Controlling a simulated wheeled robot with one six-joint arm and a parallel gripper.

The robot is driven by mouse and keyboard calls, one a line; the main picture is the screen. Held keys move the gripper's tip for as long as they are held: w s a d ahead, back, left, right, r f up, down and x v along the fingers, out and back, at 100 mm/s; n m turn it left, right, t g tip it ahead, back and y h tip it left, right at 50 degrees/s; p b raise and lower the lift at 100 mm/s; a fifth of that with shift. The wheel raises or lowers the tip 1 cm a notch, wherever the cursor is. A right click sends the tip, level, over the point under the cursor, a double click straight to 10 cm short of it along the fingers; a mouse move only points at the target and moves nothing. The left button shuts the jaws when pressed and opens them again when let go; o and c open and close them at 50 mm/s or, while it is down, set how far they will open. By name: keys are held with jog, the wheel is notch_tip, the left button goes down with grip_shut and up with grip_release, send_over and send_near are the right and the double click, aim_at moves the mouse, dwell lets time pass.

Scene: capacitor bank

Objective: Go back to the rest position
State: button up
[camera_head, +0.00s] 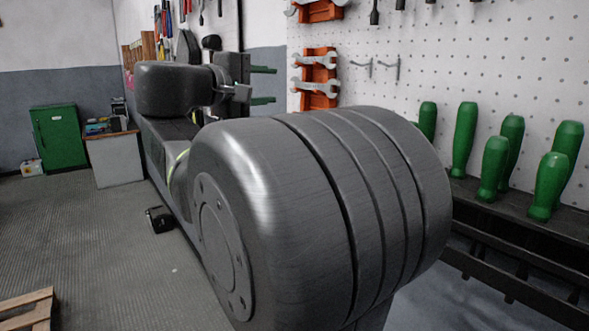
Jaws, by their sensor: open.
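My gripper (268,85) is at the far end of my arm, in the upper middle of the view. Its two green fingers point right and stand apart, one above the other. Nothing shows between them. The large grey joint of my arm fills the centre of the view and hides what is behind it. My forearm runs back and left from that joint, and the wrist bends right toward the gripper. The fingers appear beside the left edge of the white pegboard (480,60); I cannot tell how far in front of it they are.
Several green handles (465,138) stand upright in a dark rack (560,220) at right. Wrenches (315,61) hang on orange holders by the pegboard. A green cabinet (58,137) and a grey box (115,160) stand at back left. A wooden pallet (28,310) lies front left. Floor between is mostly clear.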

aim_at(312, 86)
jog(key=p+x, duration=0.3)
jog(key=x, duration=0.9)
jog(key=shift+w+d+r, duration=0.1)
jog(key=shift+w+d, duration=0.1)
jog(key=shift+d, duration=0.05)
jog(key=shift+s+a+r, duration=0.15)
jog(key=shift+s+a, duration=0.1)
jog(key=shift+a, duration=0.1)
jog(key=shift+w, duration=0.1)
